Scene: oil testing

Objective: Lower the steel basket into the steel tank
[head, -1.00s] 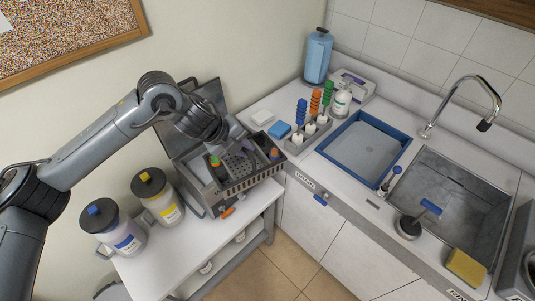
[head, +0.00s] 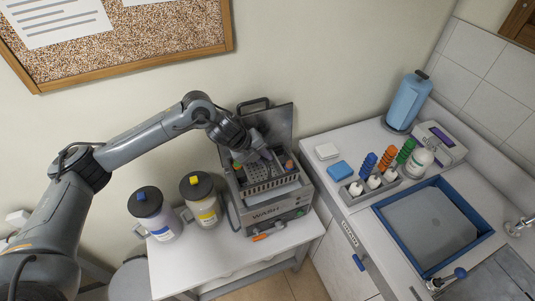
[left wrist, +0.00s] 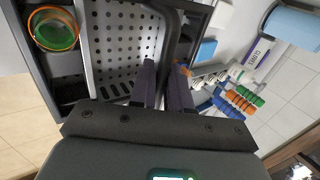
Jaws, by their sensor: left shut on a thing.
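The steel tank (head: 282,213), marked WASH on its front, stands on the white side table with its lid (head: 277,122) raised behind it. The steel basket (head: 268,184), with a slotted front wall, is at the tank's mouth, towards the back. A strip of the tank's opening shows in front of it. I cannot tell how deep it sits. My left gripper (head: 264,155) is shut on the basket's handle. In the left wrist view the fingers (left wrist: 163,82) close around the dark handle bar (left wrist: 172,40) over the perforated floor (left wrist: 120,35). My right gripper is not in view.
Two dark-lidded jugs (head: 153,217) (head: 203,203) stand left of the tank. A green item with an orange ring (left wrist: 57,32) sits beside the perforated floor. The counter at right holds a blue-rimmed tray (head: 432,222) and a bottle rack (head: 372,188).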

